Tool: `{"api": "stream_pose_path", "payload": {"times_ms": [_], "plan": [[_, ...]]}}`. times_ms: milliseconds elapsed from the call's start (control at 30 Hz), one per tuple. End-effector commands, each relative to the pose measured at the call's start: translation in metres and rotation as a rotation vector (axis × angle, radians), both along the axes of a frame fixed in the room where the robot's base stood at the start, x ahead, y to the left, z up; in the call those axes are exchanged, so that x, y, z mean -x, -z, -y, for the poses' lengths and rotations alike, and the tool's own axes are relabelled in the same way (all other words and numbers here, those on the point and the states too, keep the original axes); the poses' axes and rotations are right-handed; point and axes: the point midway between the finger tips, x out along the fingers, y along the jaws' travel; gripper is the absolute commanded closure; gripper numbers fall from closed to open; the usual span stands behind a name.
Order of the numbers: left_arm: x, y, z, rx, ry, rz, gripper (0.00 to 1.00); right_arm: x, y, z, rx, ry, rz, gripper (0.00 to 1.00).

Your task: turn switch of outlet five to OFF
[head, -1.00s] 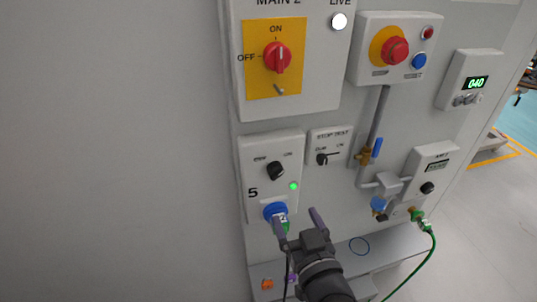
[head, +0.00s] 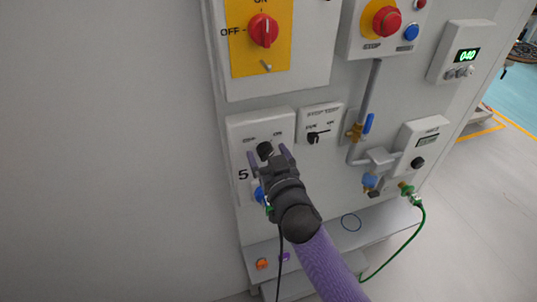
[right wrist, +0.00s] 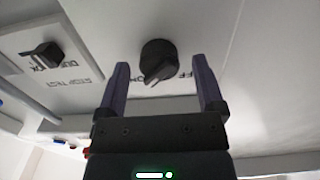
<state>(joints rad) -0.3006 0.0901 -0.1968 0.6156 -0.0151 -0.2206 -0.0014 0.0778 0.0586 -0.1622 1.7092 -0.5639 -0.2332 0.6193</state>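The outlet five box (head: 240,132) is a pale panel marked 5, below the red main switch. Its black rotary switch (head: 265,150) sits between OFF on the left and ON on the right; it also shows in the right wrist view (right wrist: 158,57), where its ridge slants toward the lower left, away from the OFF lettering. My right gripper (head: 268,156) is open, its purple fingers either side of the switch in the head view; in the right wrist view the switch is just ahead of the fingertips (right wrist: 161,72). Contact is not visible. The left gripper is not in view.
A blue socket (head: 260,194) below the switch is partly hidden by my gripper. The stop test switch (head: 313,137) is close on the right. The red main switch (head: 264,30) is above. A green hose (head: 417,235) hangs at right.

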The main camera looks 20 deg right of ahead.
Motion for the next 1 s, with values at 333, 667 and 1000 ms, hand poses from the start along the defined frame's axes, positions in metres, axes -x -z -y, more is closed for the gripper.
{"api": "stream_pose_path", "payload": {"times_ms": [333,667,1000], "plan": [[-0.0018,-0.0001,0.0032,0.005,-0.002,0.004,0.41,0.0003,0.0000,-0.0001,0.000,0.000,0.000,0.87],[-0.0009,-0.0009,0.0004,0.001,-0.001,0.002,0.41,0.0003,-0.0002,-0.0002,0.021,0.000,0.001,1.00],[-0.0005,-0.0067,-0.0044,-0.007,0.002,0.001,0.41,0.0002,-0.0012,-0.0011,0.229,0.000,0.009,1.00]]}}
